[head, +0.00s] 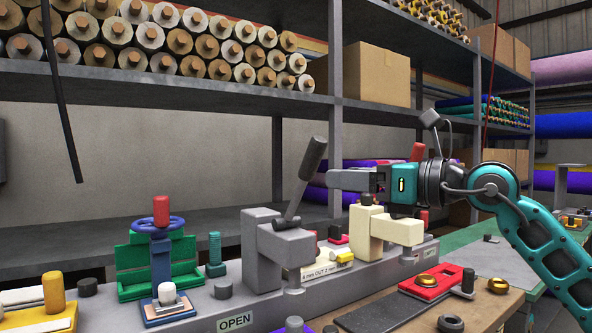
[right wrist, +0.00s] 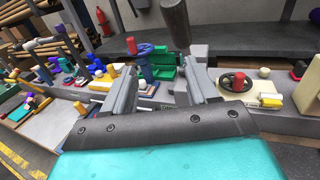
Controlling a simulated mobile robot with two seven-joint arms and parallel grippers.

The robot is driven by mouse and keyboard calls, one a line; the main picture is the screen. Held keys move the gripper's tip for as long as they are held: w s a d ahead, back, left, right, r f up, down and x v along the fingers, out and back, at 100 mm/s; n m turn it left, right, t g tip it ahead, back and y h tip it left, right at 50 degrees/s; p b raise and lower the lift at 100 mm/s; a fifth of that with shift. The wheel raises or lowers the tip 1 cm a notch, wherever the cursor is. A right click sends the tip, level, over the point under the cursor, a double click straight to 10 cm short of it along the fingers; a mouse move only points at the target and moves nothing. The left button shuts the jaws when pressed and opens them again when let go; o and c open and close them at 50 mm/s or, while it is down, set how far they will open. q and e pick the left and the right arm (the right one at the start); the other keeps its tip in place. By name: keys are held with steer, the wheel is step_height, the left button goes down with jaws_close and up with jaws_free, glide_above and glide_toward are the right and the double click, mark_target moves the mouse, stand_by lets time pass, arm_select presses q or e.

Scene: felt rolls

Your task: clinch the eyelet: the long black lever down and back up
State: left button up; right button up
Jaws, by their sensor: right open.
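The long dark lever (head: 305,170) leans up and to the right from the grey bench press (head: 275,245). Its thick handle end is at the top, so the lever stands raised. The lever also shows in the right wrist view (right wrist: 178,22), beyond and above the space between my fingers. My right gripper (head: 332,180) is open and empty, just right of the lever in the head view; I cannot tell whether it touches. Its two fingers show apart in the right wrist view (right wrist: 163,82). I cannot make out the eyelet. My left gripper is not in view.
A cream press (head: 385,230) stands right of the grey one. A blue handwheel press (head: 160,245) with green blocks stands left. A red tray (head: 432,283) lies at the front right. A thin black bar (head: 60,95) hangs at the upper left.

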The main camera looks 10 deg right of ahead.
mark_target(306, 159)
steer(key=shift+t+h, duration=0.5)
steer(key=shift+h, duration=0.3)
steer(key=w+a+r, duration=0.1)
steer(key=w, duration=0.2)
steer(key=w+a+p, duration=0.1)
steer(key=w+a, duration=0.1)
steer(key=w, duration=0.2)
steer(key=w+a+r, duration=0.1)
steer(key=w, duration=0.3)
steer(key=shift+a+r+p, duration=0.3)
steer(key=shift+r+p, duration=0.05)
steer(key=shift+p, duration=0.05)
steer(key=shift+c, duration=0.2)
jaws_close()
